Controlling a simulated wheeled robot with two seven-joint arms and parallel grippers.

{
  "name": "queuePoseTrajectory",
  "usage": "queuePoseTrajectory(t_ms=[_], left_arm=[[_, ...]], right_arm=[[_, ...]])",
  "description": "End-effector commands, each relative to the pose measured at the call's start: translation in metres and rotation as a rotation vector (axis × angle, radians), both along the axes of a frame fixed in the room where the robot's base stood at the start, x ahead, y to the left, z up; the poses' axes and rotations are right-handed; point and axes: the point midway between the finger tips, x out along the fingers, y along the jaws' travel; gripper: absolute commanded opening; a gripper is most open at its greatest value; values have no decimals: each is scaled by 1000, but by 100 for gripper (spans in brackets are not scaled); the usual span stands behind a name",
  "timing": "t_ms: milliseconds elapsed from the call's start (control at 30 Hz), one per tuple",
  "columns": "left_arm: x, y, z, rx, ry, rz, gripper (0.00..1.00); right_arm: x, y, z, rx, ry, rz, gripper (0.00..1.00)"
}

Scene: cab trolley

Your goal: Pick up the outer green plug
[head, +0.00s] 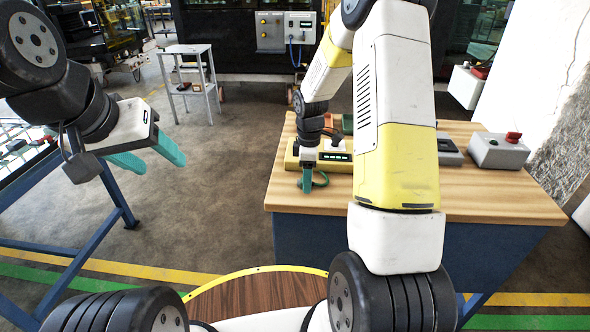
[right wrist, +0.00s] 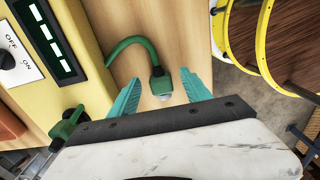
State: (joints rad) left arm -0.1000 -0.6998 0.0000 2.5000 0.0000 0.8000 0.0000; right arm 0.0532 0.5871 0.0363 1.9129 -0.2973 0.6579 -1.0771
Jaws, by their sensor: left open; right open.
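In the right wrist view a green plug (right wrist: 158,82) with a pale tip and a curved green cable shows over the wooden table top, beside the yellow box (right wrist: 82,18). My right gripper (right wrist: 163,76) is open, with one teal finger on each side of this plug; I cannot tell whether they touch it. A second green plug (right wrist: 68,124) is at the box's lower edge, partly hidden by the gripper body. In the head view my right gripper (head: 306,184) is at the front of the yellow box (head: 291,158). My left gripper (head: 158,158) is open and empty, away from the table.
The wooden table (head: 490,199) also holds a grey box with a red button (head: 498,152) and a dark-topped grey device (head: 449,150) on the right. A blue-framed stand (head: 60,215) is below my left arm. A small trolley (head: 190,80) stands on open floor behind.

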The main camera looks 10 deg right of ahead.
Motion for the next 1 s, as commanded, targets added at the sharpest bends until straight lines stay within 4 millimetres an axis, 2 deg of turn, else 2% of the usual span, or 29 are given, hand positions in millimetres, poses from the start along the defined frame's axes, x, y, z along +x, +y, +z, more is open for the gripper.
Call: queuePoseTrajectory(t_ms=[67,100,367,767,1000], left_arm=[[0,0,0,0,0,0,55],[0,0,0,0,0,0,55],[0,0,0,0,0,0,55],[0,0,0,0,0,0,55],[0,0,0,0,0,0,55]], right_arm=[[0,0,0,0,0,0,56],[0,0,0,0,0,0,52],[0,0,0,0,0,-1,1],[0,0,3,0,0,-1,0],[0,0,23,0,-2,-1,0]])
